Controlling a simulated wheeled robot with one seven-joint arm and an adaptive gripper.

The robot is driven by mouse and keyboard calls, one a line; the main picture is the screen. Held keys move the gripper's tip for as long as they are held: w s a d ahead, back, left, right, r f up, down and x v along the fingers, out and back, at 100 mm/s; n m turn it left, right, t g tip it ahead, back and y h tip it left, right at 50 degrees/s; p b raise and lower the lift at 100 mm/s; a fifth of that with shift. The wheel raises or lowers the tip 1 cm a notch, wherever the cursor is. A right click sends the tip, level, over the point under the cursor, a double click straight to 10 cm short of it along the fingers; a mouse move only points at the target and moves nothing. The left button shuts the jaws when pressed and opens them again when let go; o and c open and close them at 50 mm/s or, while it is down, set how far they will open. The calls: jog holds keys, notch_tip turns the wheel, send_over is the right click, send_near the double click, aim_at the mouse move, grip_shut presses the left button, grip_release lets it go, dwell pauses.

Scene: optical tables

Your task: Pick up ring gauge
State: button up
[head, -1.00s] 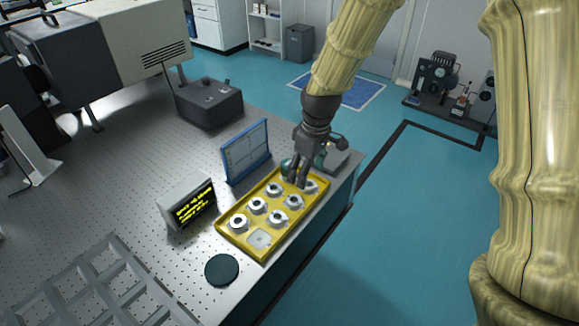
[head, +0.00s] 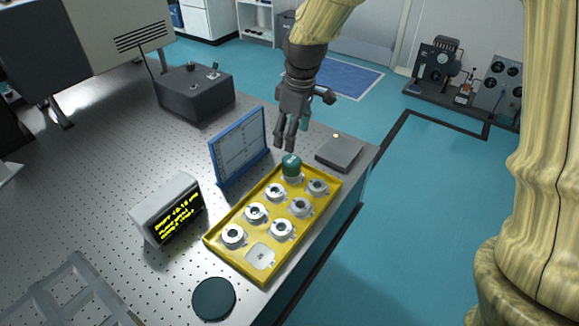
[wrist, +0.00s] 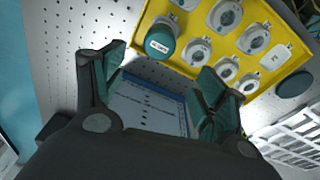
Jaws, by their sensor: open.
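A yellow tray (head: 225,258) on the optical table holds several silver ring-shaped pieces, such as one in its near left pocket (head: 233,235). A dark green cylinder with a pale label on top (head: 291,166) stands at the tray's far end; it also shows in the wrist view (wrist: 160,42). I cannot tell which piece is the ring gauge. My gripper (head: 286,142) is open and empty, above and just beyond the green cylinder, apart from it. In the wrist view the fingers (wrist: 165,72) are spread, with the cylinder beyond them and nothing between the pads.
A blue-framed panel (head: 238,148) stands left of the tray, beside a display with yellow text (head: 172,212). A dark round disc (head: 214,299) lies near the tray's front. A grey flat box (head: 340,152) sits behind the tray at the table edge. A dark box (head: 195,93) stands further back.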

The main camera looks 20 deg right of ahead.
aim_at(292, 159)
jog(key=shift+s+f, duration=0.1)
jog(key=shift+f, duration=0.35)
jog(key=f, duration=0.3)
jog(key=shift+w+d+f, duration=0.1)
jog(key=shift+w+f, duration=0.1)
jog(key=shift+w+f+p, duration=0.15)
jog(key=shift+f+p, duration=0.3)
jog(key=shift+f, duration=2.65)
jog(key=c, duration=1.4)
jog(key=shift+o, duration=0.2)
jog(key=shift+r, duration=0.1)
